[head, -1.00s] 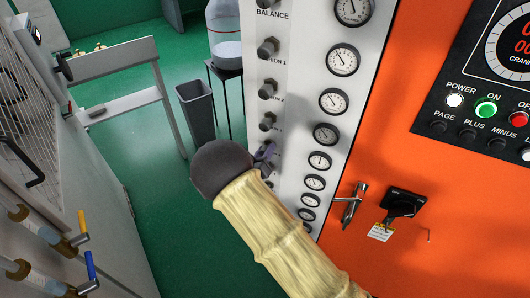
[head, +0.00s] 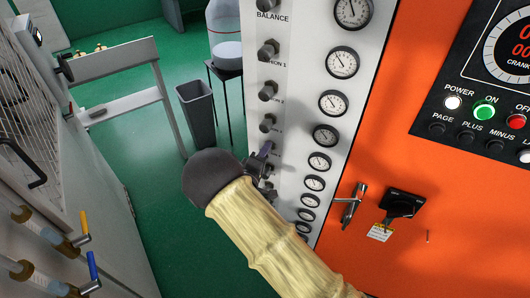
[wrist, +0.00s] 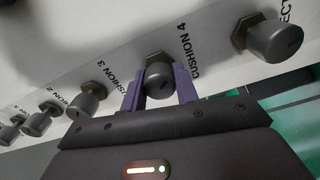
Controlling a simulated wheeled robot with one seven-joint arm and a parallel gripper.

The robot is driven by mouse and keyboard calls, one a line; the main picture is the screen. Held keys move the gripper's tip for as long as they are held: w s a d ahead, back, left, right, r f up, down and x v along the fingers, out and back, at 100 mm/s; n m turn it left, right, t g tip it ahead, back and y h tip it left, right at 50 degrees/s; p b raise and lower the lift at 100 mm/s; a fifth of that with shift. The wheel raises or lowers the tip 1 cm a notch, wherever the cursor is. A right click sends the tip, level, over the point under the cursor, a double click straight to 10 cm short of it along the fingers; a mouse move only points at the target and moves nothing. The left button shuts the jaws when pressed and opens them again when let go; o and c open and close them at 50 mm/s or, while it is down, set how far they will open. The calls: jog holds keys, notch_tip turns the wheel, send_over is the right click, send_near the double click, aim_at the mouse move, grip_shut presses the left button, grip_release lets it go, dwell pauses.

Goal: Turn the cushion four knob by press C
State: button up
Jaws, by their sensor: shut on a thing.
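The cushion 4 knob (wrist: 160,80) is a grey round knob on a hex nut, on the pale panel in the wrist view. The label CUSHION 4 is printed beside it. My gripper (wrist: 160,88) has its two purple fingers on either side of the knob, shut on it. In the head view my gripper (head: 264,158) is at the panel's knob column, below the upper knobs. My wrist and arm hide most of the held knob there.
Neighbouring knobs include the cushion 3 knob (wrist: 86,98) and another knob (wrist: 272,38) on the other side. A column of gauges (head: 326,134) runs beside the knobs. The orange cabinet (head: 400,130) has a black switch (head: 402,205) and a handle (head: 353,205).

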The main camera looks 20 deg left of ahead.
dwell(0.4)
jog(key=o, duration=1)
jog(key=shift+s, duration=0.1)
jog(key=s+b, duration=0.1)
jog(key=s, duration=0.4)
jog(key=s+a+b, duration=0.1)
jog(key=s+b, duration=0.1)
jog(key=s, duration=0.4)
jog(key=s+a+b, duration=0.1)
jog(key=s+b, duration=0.1)
jog(key=s, duration=0.4)
jog(key=shift+s+a, duration=0.1)
jog(key=shift+a, duration=0.05)
dwell(1.0)
